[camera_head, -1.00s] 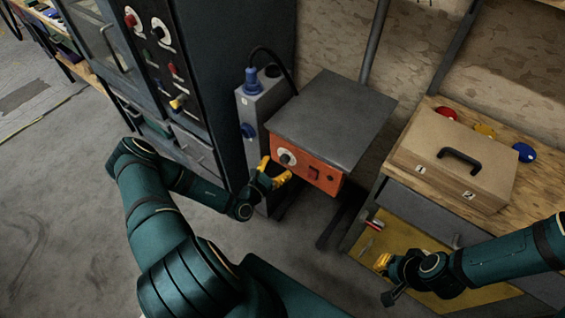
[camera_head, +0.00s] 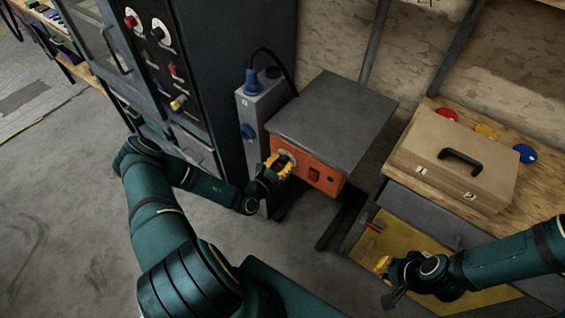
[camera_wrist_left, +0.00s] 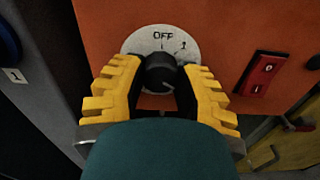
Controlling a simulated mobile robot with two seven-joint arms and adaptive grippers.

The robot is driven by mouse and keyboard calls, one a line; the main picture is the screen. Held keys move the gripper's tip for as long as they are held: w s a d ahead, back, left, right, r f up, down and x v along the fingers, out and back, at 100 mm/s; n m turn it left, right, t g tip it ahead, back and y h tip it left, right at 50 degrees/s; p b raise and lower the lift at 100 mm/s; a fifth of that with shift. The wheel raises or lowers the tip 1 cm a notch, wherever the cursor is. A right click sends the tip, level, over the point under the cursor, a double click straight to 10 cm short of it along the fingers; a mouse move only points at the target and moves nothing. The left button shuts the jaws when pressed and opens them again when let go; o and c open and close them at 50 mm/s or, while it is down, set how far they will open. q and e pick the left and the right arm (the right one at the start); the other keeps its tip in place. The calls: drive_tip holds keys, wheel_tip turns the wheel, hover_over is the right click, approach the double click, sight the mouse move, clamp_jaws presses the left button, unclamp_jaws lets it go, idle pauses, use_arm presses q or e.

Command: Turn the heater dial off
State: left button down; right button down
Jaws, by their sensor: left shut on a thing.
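The heater is a box with a grey top (camera_head: 333,115) and an orange front panel (camera_head: 322,178). Its black dial (camera_wrist_left: 161,72) sits on a round white plate (camera_wrist_left: 135,40) with "OFF" at the top and "1" to the right. The dial's pointer direction is hard to make out. My left gripper (camera_head: 281,165), with yellow fingers, is at the panel in the head view. In the left wrist view my left gripper (camera_wrist_left: 160,85) is shut on the dial, one finger on each side. My right gripper (camera_head: 382,266) is low at the right, apart from the heater.
A red rocker switch (camera_wrist_left: 262,73) is right of the dial. A grey post with a blue plug (camera_head: 252,82) stands left of the heater. A tall dark cabinet (camera_head: 235,60) is further left. A tan case (camera_head: 455,160) lies on the wooden bench at right.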

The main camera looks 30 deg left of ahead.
use_arm(q)
drive_tip(key=shift+n+p, duration=0.6)
drive_tip(key=shift+n, duration=0.5)
drive_tip(key=n+p, duration=0.1)
drive_tip(key=n, duration=0.1)
drive_tip(key=shift+n, duration=0.3)
drive_tip(key=n+p, duration=0.1)
drive_tip(key=n, duration=0.4)
drive_tip(key=shift+d, duration=0.1)
drive_tip(key=n, duration=0.6)
drive_tip(key=shift+n, duration=0.4)
drive_tip(key=n, duration=0.4)
drive_tip(key=shift+d+n+b, duration=0.1)
drive_tip(key=shift+n+b, duration=0.3)
drive_tip(key=shift+n, duration=1.2)
